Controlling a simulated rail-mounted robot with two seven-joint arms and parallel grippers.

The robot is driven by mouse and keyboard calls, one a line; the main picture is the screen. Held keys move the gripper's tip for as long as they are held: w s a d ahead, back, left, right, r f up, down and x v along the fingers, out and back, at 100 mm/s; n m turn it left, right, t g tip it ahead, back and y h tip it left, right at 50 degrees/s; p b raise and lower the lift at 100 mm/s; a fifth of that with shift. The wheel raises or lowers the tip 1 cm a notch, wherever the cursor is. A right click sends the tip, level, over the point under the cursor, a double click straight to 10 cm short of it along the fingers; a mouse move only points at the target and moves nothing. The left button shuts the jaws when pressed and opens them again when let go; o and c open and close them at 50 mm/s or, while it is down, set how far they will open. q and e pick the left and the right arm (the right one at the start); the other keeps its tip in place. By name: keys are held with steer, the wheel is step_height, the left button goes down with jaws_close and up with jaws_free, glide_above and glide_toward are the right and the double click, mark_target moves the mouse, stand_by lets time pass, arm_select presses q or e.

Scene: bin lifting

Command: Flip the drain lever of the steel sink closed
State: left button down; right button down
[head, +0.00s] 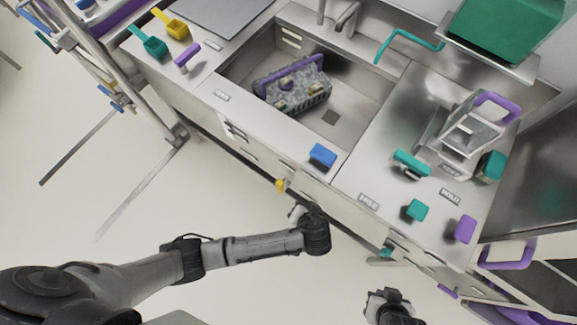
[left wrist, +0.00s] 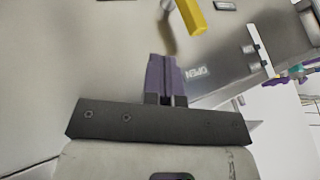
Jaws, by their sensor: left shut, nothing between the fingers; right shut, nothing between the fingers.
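The steel sink (head: 345,118) is set in the counter in the head view. A yellow-handled lever (head: 281,185) sticks out from the cabinet front below the sink. In the left wrist view its yellow grip (left wrist: 192,17) shows at the top edge, beside a grey metal stem. My left gripper (head: 297,212) is just below the lever in the head view, apart from it. In the left wrist view its purple fingers (left wrist: 163,78) are shut and empty, short of the lever. My right gripper (head: 383,298) is at the bottom edge, shut and empty, away from the sink.
A grey speckled basket (head: 298,92) with a purple handle lies in the sink. A blue block (head: 322,155) sits at the front rim. A steel machine (head: 465,133) stands on the right counter. The floor (head: 150,225) in front is clear.

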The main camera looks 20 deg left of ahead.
mark_target(284, 186)
arm_select(q)
steer(key=w+a+f+b, duration=0.1)
steer(key=w+a+f, duration=0.4)
steer(key=a+f, duration=0.2)
steer(key=shift+w+a+f+b, duration=0.25)
steer(key=shift+a+f+b, duration=0.1)
steer(key=shift+f, duration=0.1)
stand_by(0.4)
